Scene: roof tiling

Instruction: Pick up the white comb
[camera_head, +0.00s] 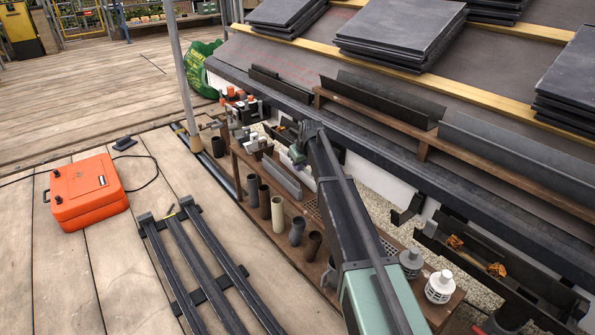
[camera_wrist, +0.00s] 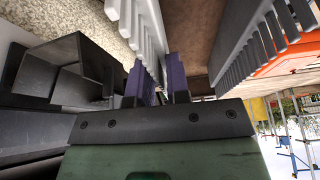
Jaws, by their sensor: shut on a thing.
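The white comb (camera_wrist: 146,35) is a long white strip with a row of teeth, running away from my gripper at the top centre of the wrist view. My gripper (camera_wrist: 156,84) has two purple-grey fingers, one on each side of the comb's near end, and is shut on it. In the head view my gripper (camera_head: 298,153) is low over the wooden shelf below the eaves. My arm hides part of the shelf there, and I cannot clearly make out the comb in that view.
A grey comb-like strip (camera_wrist: 262,45) lies close on the right in the wrist view, and dark gutter parts (camera_wrist: 80,75) are on the left. The shelf (camera_head: 320,268) holds several upright pipes and two white-grey fittings. The dark gutter (camera_head: 375,145) runs just behind my arm.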

